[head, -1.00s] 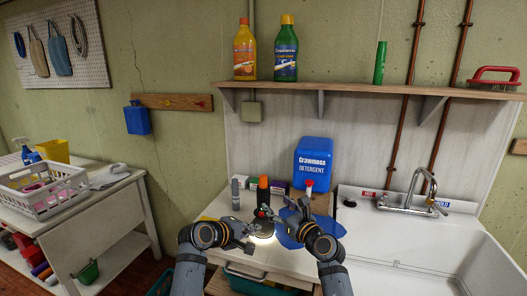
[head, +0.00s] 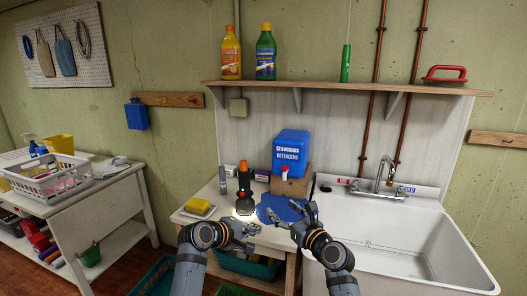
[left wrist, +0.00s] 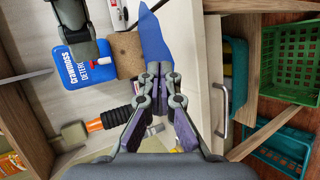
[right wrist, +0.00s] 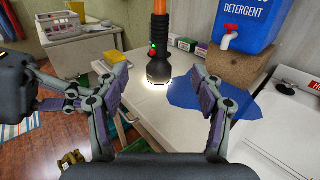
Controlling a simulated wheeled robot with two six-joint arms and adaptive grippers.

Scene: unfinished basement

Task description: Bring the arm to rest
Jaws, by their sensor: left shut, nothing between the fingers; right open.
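My left gripper (head: 254,230) is shut and empty, low over the front edge of the counter. In the left wrist view its fingertips (left wrist: 158,72) meet with nothing between them. My right gripper (head: 303,208) is open and empty, over the counter's front. Its spread fingers also show in the right wrist view (right wrist: 162,82). Both grippers are apart from the flashlight (head: 244,196), which stands head-down on the counter.
A blue detergent jug (head: 291,150) sits on a brown block (head: 290,183) behind a flat blue patch (head: 268,207). A yellow sponge (head: 200,205) lies left. The sink (head: 400,240) is right. A shelf (head: 340,88) runs above. A green basket (left wrist: 297,52) lies below the counter.

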